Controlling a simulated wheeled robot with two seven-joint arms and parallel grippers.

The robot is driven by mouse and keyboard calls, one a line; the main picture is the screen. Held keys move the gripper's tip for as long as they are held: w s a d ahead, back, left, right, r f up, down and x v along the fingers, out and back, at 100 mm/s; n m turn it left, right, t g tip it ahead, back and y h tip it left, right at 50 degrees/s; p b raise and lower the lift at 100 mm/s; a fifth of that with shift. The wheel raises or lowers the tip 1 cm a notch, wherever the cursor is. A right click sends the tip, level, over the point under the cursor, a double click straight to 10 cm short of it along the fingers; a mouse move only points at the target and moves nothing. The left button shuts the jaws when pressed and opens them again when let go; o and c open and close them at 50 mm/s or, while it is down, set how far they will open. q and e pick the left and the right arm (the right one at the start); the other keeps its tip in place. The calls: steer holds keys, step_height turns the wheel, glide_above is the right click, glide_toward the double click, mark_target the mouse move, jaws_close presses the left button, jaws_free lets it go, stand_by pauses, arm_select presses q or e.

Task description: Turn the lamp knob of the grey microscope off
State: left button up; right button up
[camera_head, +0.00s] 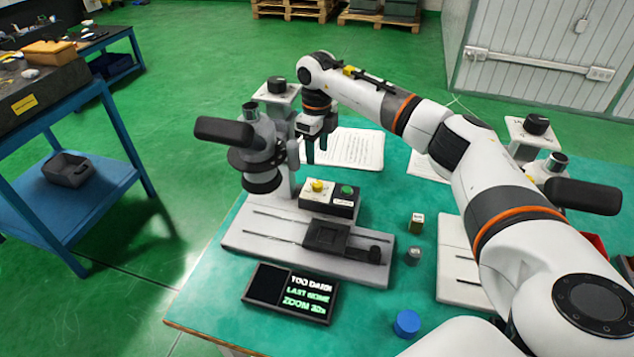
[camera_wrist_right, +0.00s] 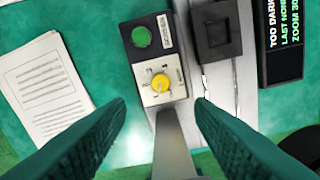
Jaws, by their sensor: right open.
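The grey microscope (camera_head: 262,160) stands on the left part of the teal table, on a pale base plate. Its control box (camera_head: 342,203) sits behind the stage, with a yellow knob (camera_head: 317,186) and a green button (camera_head: 347,190). In the wrist view the yellow knob (camera_wrist_right: 160,82) sits on a white dial plate, beside the green button (camera_wrist_right: 141,36); the dial marks are too small to read. My left gripper is out of view.
A display (camera_head: 291,293) in front reads "TOO DARK". The black stage (camera_head: 327,236) lies on the base plate. A second microscope (camera_head: 537,150) stands at right, partly behind my right arm. A paper sheet (camera_head: 350,150) lies behind. Small blocks and a blue cap (camera_head: 407,323) stand right of the base.

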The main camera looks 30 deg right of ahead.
mark_target(317, 183)
step_height(317, 183, down, 10)
steer(key=shift+f+p, duration=0.25)
steer(key=shift+p, duration=0.6)
steer(key=c, duration=1)
